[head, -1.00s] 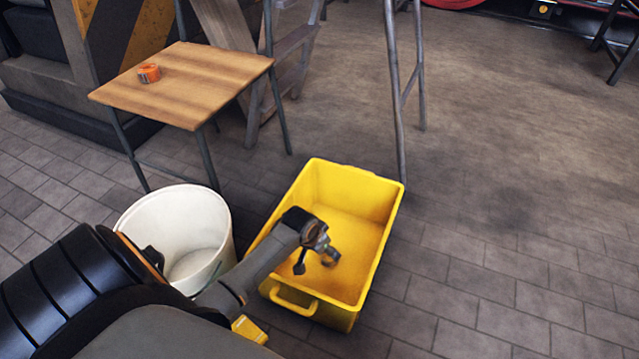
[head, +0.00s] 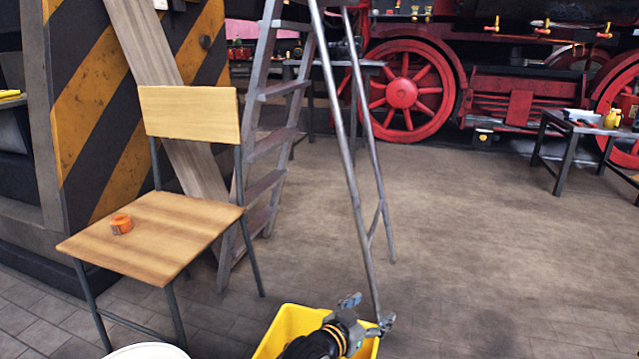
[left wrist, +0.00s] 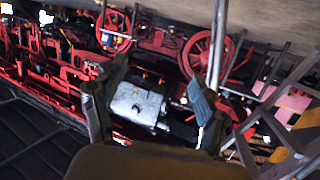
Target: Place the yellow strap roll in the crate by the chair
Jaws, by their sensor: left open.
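The yellow crate (head: 287,325) stands on the floor at the bottom of the head view, right of the chair (head: 170,235); its lower part is cut off. A small orange roll (head: 121,223) lies on the wooden chair seat. I cannot pick out a roll that is clearly yellow. My left gripper (head: 368,312) is above the crate with its fingers apart. In the left wrist view the left gripper (left wrist: 157,75) is open, with nothing held between its fingers; only distant machinery shows behind. My right gripper is not in view.
A white bucket (head: 147,351) stands left of the crate. A grey stepladder (head: 262,140) stands behind the crate, one leg close to it. A dark table (head: 575,128) with small items, one yellow, is at far right. Floor at right is open.

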